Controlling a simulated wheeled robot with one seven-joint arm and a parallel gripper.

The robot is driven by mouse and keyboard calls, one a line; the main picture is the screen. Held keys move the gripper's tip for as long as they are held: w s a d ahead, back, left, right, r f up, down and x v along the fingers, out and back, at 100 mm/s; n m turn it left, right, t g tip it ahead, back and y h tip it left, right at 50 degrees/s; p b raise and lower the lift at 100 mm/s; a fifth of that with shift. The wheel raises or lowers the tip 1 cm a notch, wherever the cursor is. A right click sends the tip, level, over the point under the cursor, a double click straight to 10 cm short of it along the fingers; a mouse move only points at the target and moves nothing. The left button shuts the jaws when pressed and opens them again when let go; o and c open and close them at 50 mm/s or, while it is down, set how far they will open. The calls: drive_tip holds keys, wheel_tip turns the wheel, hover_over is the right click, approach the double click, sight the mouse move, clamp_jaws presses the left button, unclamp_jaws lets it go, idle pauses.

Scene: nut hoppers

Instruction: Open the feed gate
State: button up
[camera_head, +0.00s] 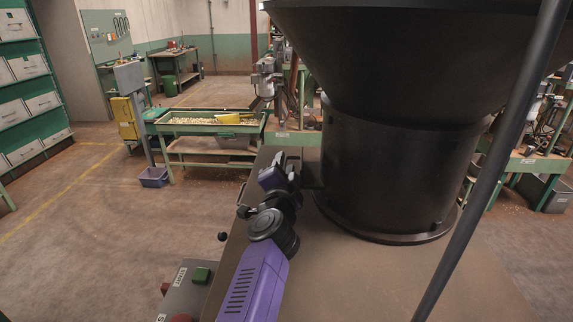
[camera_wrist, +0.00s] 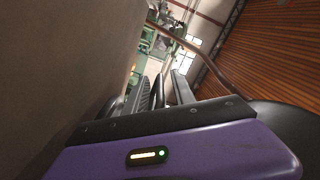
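A large black hopper (camera_head: 390,165) with a wide flared top stands on a brown bench top. My purple arm reaches along its left side, and my gripper (camera_head: 283,160) is at the hopper's left, near the bench's far left edge. In the wrist view, my gripper (camera_wrist: 162,92) shows two fingers apart, with a thin dark curved piece between them; I cannot tell what it is or whether it is touched. A black ball knob (camera_head: 222,237) shows left of my arm. I cannot make out the feed gate itself; my arm and the hopper may hide it.
A control box (camera_head: 190,285) with a green button stands at the lower left. A grey pole (camera_head: 490,165) crosses in front of the hopper. A green-framed trough (camera_head: 205,125) of nuts stands beyond the bench.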

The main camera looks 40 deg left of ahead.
drive_tip(key=shift+c, duration=0.2)
clamp_jaws()
